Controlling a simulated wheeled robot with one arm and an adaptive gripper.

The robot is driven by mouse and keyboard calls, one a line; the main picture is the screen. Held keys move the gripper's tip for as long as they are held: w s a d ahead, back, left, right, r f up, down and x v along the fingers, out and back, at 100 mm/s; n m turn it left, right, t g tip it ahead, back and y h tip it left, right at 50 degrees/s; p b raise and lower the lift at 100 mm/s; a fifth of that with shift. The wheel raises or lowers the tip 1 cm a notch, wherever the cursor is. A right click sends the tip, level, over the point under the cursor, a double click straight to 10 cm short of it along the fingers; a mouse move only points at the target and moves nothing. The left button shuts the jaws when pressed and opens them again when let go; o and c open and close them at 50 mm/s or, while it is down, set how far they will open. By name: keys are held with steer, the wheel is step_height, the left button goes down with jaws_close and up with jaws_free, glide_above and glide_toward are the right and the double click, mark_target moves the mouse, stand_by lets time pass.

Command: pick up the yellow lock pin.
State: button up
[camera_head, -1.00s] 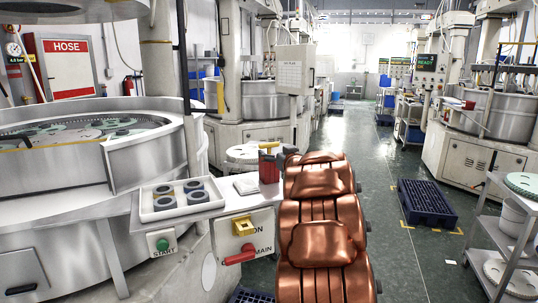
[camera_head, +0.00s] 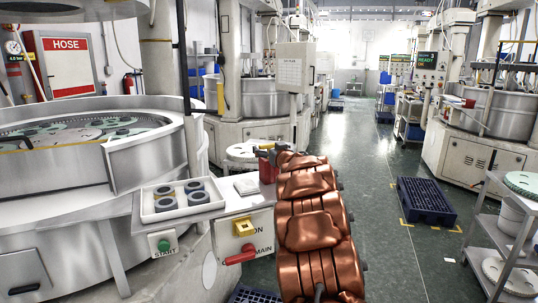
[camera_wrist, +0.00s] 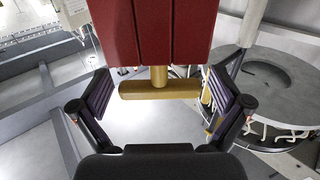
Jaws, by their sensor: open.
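The yellow lock pin (camera_wrist: 158,88) shows in the wrist view as a brass-yellow T shape. Its short stem meets the lower edge of a red grooved block (camera_wrist: 155,30), and its crossbar lies across the picture. My gripper (camera_wrist: 160,95) is open, with one dark ribbed finger on each side of the crossbar and gaps between them. In the head view, the red block (camera_head: 267,172) stands at the back of a grey ledge, and my gripper (camera_head: 268,150) is small and partly hidden by my copper arm. I cannot make out the pin there.
Beside the red block are a white pad (camera_head: 246,186) and a white tray (camera_head: 157,212) with several dark rings. Below is a panel with a yellow part (camera_head: 243,228) and a red handle (camera_head: 240,257). A lapping machine (camera_head: 90,150) fills the left.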

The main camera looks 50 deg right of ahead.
steer(key=c, duration=1.1)
